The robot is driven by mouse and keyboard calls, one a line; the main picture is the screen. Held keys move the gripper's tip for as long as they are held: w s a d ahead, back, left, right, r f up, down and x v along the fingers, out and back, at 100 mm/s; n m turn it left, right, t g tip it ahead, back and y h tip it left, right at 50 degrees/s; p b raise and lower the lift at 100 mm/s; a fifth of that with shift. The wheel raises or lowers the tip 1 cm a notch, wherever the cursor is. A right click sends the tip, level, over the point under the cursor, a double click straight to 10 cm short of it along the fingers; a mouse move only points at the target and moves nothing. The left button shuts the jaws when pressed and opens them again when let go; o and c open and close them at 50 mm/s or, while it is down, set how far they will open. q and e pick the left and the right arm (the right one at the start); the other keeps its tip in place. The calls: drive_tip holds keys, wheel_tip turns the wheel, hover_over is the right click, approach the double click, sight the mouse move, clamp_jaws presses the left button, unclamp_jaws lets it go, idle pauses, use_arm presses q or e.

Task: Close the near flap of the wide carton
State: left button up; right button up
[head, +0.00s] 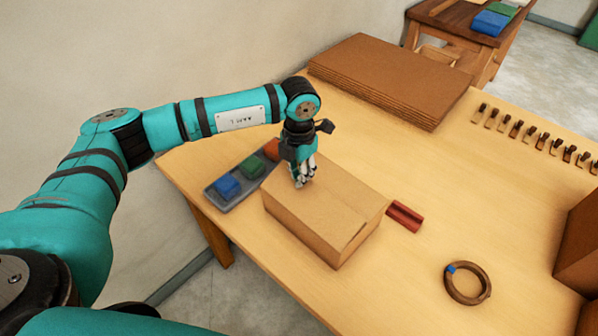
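The wide carton (305,232) stands on the wooden table near its front edge. Its top looks mostly flat, with a short seam or flap edge near its right end. I cannot clearly tell the near flap from the other top panels. My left gripper (305,178) points down over the left back part of the carton top, its fingertips at or just above the cardboard. The fingers look close together, but their gap is unclear, and they hide a bit of the top. My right gripper is not in view.
A grey tray (213,198) with blue, green and orange blocks lies left of the carton. A red holder (404,216) lies close on its right. A tape ring (467,284), flat cardboard stack (390,75) and brown box (580,245) are farther off. The table's middle right is clear.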

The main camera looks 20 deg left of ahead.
use_arm(q)
drive_tip(key=shift+f+b, duration=1.75)
drive_tip(key=shift+f, duration=0.4)
drive_tip(key=shift+r+p, duration=1.2)
drive_tip(key=shift+r, duration=0.9)
wheel_tip(320, 180, up, 6)
drive_tip(key=p, duration=0.2)
drive_tip(key=shift+p, duration=0.4)
